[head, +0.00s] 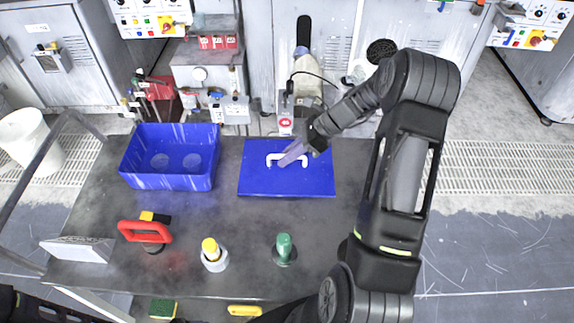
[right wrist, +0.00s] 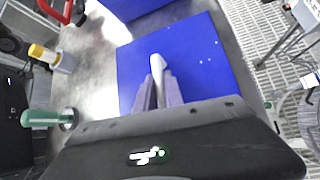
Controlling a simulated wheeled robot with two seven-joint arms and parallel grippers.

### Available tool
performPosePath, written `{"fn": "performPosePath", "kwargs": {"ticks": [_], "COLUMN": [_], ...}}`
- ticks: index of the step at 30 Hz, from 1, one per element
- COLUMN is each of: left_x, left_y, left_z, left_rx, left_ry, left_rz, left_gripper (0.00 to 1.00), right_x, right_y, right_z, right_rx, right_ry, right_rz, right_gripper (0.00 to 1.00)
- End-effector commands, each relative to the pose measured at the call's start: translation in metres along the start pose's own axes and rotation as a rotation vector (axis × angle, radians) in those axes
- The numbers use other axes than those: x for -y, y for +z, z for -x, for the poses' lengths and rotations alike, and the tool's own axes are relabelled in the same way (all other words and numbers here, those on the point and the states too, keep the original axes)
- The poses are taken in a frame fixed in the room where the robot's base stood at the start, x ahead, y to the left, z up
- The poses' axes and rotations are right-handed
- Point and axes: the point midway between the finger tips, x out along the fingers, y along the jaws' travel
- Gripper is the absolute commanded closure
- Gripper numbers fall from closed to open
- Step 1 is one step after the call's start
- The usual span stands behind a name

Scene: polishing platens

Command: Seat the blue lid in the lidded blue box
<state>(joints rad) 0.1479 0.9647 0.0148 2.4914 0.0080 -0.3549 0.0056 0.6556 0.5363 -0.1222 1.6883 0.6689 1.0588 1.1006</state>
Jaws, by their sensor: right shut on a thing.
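The open blue box (head: 168,183) stands on the left part of the dark table. Two pale round shapes show on its floor. The flat blue lid (head: 257,181) is to the right of the box, apart from it, lying level at or just above the tabletop; I cannot tell if it touches. The lid (right wrist: 200,75) has a white handle (head: 272,158) on top. My right gripper (head: 290,156) is shut on this handle; its fingers (right wrist: 159,92) straddle the white bar in the right wrist view. My left gripper is not seen.
A red-handled tool (head: 146,232), a yellow-topped white bottle (head: 213,255) and a green-handled tool (head: 284,249) stand along the table's front. A grey machine with a hose (head: 305,85) stands behind the lid. A narrow strip of table separates box and lid.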

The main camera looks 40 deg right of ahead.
Motion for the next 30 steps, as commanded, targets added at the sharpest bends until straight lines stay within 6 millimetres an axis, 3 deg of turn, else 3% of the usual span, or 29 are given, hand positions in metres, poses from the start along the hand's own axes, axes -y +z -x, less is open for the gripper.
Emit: {"fn": "performPosePath", "kwargs": {"ticks": [8,21,23,30], "left_x": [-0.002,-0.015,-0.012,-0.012], "left_y": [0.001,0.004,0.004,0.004], "left_z": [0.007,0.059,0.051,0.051], "left_rx": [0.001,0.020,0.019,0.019], "left_ry": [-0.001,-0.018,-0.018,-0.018], "left_rz": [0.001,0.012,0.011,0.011], "left_gripper": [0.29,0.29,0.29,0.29], "right_x": [-0.002,-0.017,-0.016,-0.019], "right_y": [0.007,0.059,0.061,0.070], "right_z": [0.006,0.060,0.061,0.070], "right_rx": [0.000,0.000,0.000,0.000], "right_ry": [-0.001,-0.001,-0.003,0.000], "right_rz": [0.001,0.002,0.003,0.000], "right_gripper": [1.00,1.00,1.00,1.00]}}
